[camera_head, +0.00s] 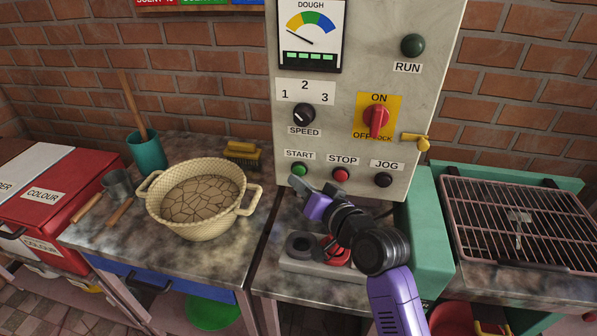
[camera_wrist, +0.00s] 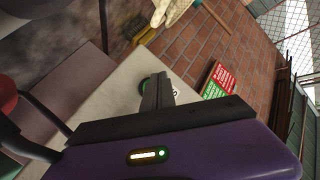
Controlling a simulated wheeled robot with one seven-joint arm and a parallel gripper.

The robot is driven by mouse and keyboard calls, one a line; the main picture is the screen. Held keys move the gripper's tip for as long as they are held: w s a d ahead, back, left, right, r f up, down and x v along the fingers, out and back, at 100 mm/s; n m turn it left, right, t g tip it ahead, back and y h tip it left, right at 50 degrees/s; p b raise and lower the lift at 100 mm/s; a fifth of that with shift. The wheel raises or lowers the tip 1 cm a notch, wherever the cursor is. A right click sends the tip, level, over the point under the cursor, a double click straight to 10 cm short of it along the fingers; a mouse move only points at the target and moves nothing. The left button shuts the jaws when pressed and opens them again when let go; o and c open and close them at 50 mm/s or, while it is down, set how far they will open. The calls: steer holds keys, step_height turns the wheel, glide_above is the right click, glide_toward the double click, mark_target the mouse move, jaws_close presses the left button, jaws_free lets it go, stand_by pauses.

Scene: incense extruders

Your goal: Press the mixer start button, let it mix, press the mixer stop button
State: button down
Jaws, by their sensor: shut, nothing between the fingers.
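The grey control panel (camera_head: 350,110) stands upright at the back centre. Low on it, left to right, are the green START button (camera_head: 300,169), the red STOP button (camera_head: 341,174) and the dark JOG button (camera_head: 383,179). My gripper (camera_head: 297,184) is shut and empty, its tip just below and in front of the START button. In the wrist view my gripper (camera_wrist: 158,78) points at the panel, and the green button (camera_wrist: 146,85) shows partly behind the fingers. I cannot tell whether they touch. The RUN lamp (camera_head: 413,45) is dark green and looks unlit.
The speed knob (camera_head: 303,115) sits above START. The DOUGH dial (camera_head: 311,33) has its needle at the left. A woven basin (camera_head: 202,225) stands left, a wire rack (camera_head: 520,220) right.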

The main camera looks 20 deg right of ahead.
steer(key=shift+w, duration=0.1)
stand_by(0.3)
steer(key=shift+w+d, duration=0.25)
